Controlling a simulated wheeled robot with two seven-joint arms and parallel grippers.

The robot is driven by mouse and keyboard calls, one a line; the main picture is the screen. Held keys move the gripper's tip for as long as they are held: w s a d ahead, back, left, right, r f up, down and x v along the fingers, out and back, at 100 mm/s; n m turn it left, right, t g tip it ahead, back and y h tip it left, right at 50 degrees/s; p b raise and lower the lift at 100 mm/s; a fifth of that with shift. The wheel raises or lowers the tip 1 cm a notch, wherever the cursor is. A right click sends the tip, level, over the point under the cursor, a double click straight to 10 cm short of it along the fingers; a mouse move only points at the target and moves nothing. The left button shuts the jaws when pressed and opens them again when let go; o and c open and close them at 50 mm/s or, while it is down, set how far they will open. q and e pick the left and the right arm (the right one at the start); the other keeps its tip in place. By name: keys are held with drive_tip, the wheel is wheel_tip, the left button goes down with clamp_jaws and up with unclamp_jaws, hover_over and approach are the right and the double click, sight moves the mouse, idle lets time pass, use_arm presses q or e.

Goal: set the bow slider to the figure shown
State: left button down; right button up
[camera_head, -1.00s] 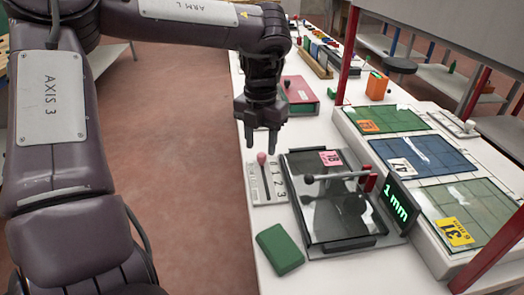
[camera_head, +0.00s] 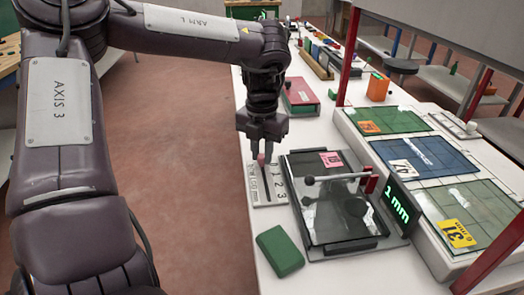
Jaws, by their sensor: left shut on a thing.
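The bow slider (camera_head: 267,188) is a pale plate with a slot and the figures 0 to 3, on the table left of the dark glass fixture. Its pink knob (camera_head: 262,158) is at the far end, by the 0, and is mostly hidden by the fingers. My left gripper (camera_head: 262,155) comes down from above and is shut on the knob. The display (camera_head: 398,205) right of the fixture reads "1 mm" in green. My right gripper is not in view.
The dark glass fixture (camera_head: 304,228) with a lever lies just right of the slider. A green block (camera_head: 280,251) sits in front. A red box (camera_head: 299,95) stands behind. Trays of green and blue glass (camera_head: 428,162) fill the right. The table's left edge is close to the slider.

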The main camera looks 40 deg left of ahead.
sight(264, 175)
use_arm(q)
drive_tip(key=shift+s+d, duration=1.1)
drive_tip(key=shift+d, duration=0.3)
drive_tip(key=c, duration=1.3)
unclamp_jaws()
drive_tip(key=shift+o, duration=0.2)
